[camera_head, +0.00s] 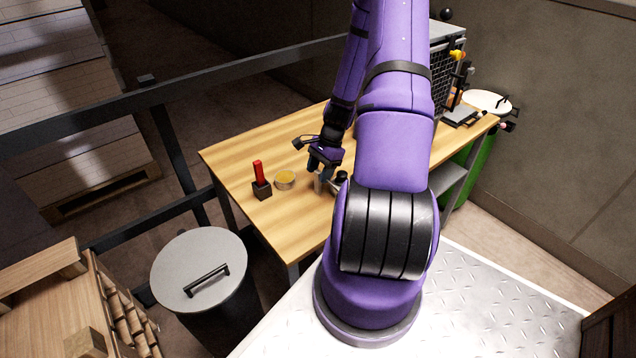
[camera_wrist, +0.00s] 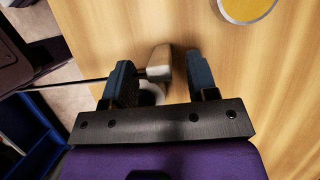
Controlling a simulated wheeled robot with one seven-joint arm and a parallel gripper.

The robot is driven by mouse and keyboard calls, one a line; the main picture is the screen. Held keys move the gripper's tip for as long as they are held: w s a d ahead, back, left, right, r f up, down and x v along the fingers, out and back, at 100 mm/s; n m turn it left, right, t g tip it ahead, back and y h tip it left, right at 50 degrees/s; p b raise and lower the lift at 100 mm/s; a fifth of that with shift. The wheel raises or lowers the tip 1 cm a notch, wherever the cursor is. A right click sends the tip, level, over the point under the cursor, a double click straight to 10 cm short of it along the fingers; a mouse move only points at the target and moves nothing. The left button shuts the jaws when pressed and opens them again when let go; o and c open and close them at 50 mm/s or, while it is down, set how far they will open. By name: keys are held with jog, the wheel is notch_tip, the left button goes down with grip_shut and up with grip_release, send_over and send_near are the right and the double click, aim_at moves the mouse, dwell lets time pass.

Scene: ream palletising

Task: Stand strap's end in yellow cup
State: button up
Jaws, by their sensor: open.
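A round, shallow yellow cup (camera_head: 285,179) with a pale rim stands on the wooden table, left of my gripper (camera_head: 320,168) in the head view. Part of it shows at the top right of the wrist view (camera_wrist: 248,8). My gripper (camera_wrist: 158,64) is open and low over the table. A pale beige and grey piece (camera_wrist: 158,60) lies between the fingers, nearer the left one; whether it touches that finger is unclear. It may be the strap's end, but I cannot tell. A small grey upright shape (camera_head: 319,184) shows under the gripper in the head view.
A dark block with a red upright handle (camera_head: 260,180) stands left of the cup. The wooden table (camera_head: 240,150) is mostly clear around them. A dark rail (camera_head: 200,80) runs behind. A lidded grey bin (camera_head: 200,265) stands front left. Equipment (camera_head: 455,85) crowds the table's right end.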

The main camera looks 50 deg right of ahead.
aim_at(316, 180)
jog(key=shift+x, duration=1.55)
grip_shut()
jog(key=shift+r, duration=0.2)
jog(key=shift+r, duration=0.55)
notch_tip(316, 180, up, 2)
jog(key=shift+r, duration=0.15)
jog(key=s+r, duration=0.1)
jog(key=s, duration=1.5)
jog(key=shift+d, duration=0.35)
